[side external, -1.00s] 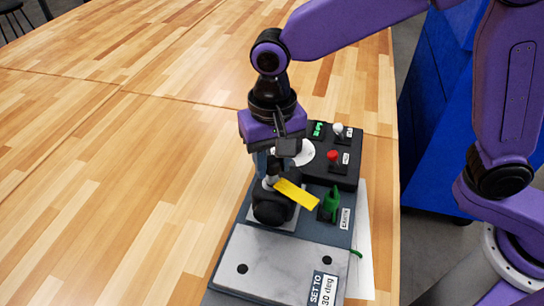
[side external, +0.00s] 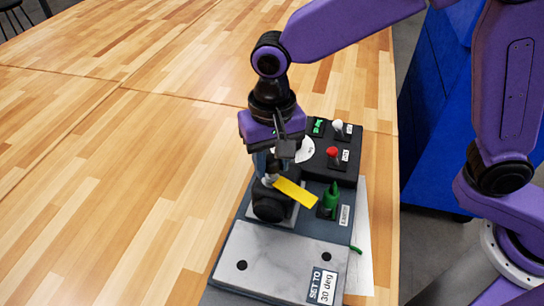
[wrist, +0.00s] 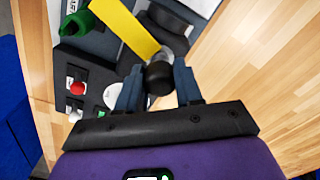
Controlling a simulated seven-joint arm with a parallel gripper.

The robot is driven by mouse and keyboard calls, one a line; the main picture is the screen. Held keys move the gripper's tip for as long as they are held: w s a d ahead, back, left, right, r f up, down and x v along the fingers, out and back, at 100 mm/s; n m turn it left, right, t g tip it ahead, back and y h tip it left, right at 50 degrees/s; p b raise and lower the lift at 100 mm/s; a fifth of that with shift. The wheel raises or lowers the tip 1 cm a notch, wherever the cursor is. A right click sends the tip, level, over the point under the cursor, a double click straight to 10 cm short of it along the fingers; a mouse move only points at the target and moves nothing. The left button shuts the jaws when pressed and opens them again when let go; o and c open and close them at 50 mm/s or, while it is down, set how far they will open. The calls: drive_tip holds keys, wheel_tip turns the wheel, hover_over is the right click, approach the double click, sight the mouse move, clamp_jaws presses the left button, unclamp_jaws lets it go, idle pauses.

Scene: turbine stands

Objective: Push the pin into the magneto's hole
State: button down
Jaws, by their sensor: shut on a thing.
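My gripper (wrist: 158,92) is shut on the pin (wrist: 160,80), whose dark round end shows between the blue fingers in the wrist view. A yellow strip (wrist: 125,25) sticks out beside the pin; it also shows in the side view (side external: 295,191). In the side view my gripper (side external: 267,170) points down just above the magneto (side external: 271,206), a black rounded body on a grey plate. The pin's pale metal part shows right under the fingers, at the top of the magneto. The hole and the pin's tip are hidden, so I cannot tell how deep the pin sits.
A black control box (side external: 335,150) with red and white knobs is behind. A marble-like plate (side external: 275,262) with a "SET TO 30 deg" label lies in front. Wooden table is free on the left.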

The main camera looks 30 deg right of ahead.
drive_tip(key=shift+s+f, duration=0.1)
drive_tip(key=shift+f, duration=0.25)
drive_tip(key=c, duration=0.8)
unclamp_jaws()
drive_tip(key=shift+c, duration=0.2)
drive_tip(key=o, duration=0.3)
drive_tip(key=shift+r, duration=0.1)
drive_tip(key=shift+o, duration=0.2)
drive_tip(key=shift+r, duration=3.55)
